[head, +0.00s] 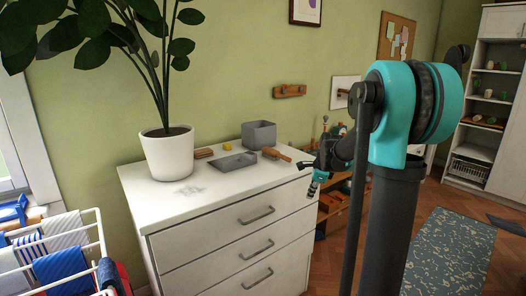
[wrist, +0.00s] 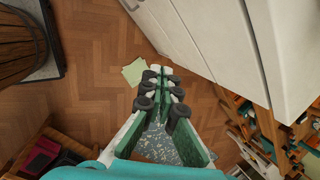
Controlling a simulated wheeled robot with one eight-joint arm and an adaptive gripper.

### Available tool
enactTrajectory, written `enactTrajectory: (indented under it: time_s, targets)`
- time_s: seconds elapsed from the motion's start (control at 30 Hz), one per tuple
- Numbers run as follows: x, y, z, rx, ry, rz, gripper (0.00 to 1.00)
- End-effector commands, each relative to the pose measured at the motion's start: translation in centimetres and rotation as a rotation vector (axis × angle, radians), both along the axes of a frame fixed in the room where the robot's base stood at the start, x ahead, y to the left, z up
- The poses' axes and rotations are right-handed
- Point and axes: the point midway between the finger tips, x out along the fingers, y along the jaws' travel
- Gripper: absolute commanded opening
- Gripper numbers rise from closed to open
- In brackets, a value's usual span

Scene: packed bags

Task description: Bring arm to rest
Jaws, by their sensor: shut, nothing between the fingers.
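My gripper (head: 314,187) hangs at the right front corner of the white dresser in the head view, small and partly dark. In the wrist view my gripper (wrist: 162,74) points away over the wooden floor, its fingers together and nothing between them. My teal and dark arm stands large at the right of the head view, folded with its upper joint high.
The white dresser (head: 215,240) bears a potted plant (head: 168,155), a grey box (head: 259,134), a shallow grey tray (head: 235,162) and a wooden-handled brush (head: 277,154). A drying rack (head: 98,225) stands at left. A patterned rug (head: 450,255) lies right.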

Motion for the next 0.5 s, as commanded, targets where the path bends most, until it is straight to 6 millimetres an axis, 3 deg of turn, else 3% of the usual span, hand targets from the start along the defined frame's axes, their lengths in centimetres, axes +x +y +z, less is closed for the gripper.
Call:
enactTrajectory:
  time_s: [0.03,0.5]
  targets:
    - [-1.9,0.3,-0.3,-0.036,-0.015,0.082,0.00]
    - [-17.8,1.3,-4.8,-0.412,-0.134,0.943,0.00]
